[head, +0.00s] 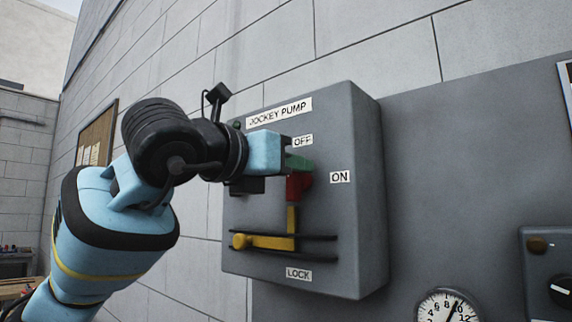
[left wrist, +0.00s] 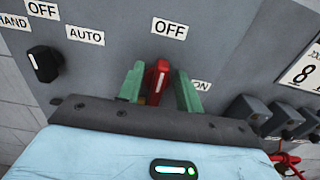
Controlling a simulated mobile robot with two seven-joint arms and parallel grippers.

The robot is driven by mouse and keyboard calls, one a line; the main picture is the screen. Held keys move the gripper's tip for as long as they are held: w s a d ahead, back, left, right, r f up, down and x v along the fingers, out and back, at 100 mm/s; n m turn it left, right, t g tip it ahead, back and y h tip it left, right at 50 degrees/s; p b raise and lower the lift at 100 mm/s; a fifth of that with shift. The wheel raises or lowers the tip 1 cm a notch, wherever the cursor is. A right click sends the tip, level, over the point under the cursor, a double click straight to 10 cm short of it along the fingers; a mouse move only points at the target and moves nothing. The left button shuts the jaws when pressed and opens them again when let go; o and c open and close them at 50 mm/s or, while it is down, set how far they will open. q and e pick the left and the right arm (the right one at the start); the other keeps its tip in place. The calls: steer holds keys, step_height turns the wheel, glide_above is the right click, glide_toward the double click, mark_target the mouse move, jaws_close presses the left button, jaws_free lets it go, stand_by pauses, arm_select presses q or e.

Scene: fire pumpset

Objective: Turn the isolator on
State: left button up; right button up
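The isolator is a grey box (head: 355,235) labelled JOCKEY PUMP, with OFF above, ON to the right and LOCK below. Its red handle (head: 298,187) is at the box's upper middle, under the OFF label and left of ON. In the left wrist view the red handle (left wrist: 159,82) points toward OFF. My left gripper (head: 298,163) is at the handle. The gripper hides part of the handle in the head view. My right gripper is not in view.
A yellow sliding lever (head: 268,242) sits in a slot below the handle. A pressure gauge (head: 448,306) and a box with a black knob (head: 562,290) are at lower right. The left wrist view shows a black selector switch (left wrist: 43,63) on the left.

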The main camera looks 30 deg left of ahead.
arm_select(q)
steer(key=c, duration=0.6)
steer(key=shift+c, duration=0.2)
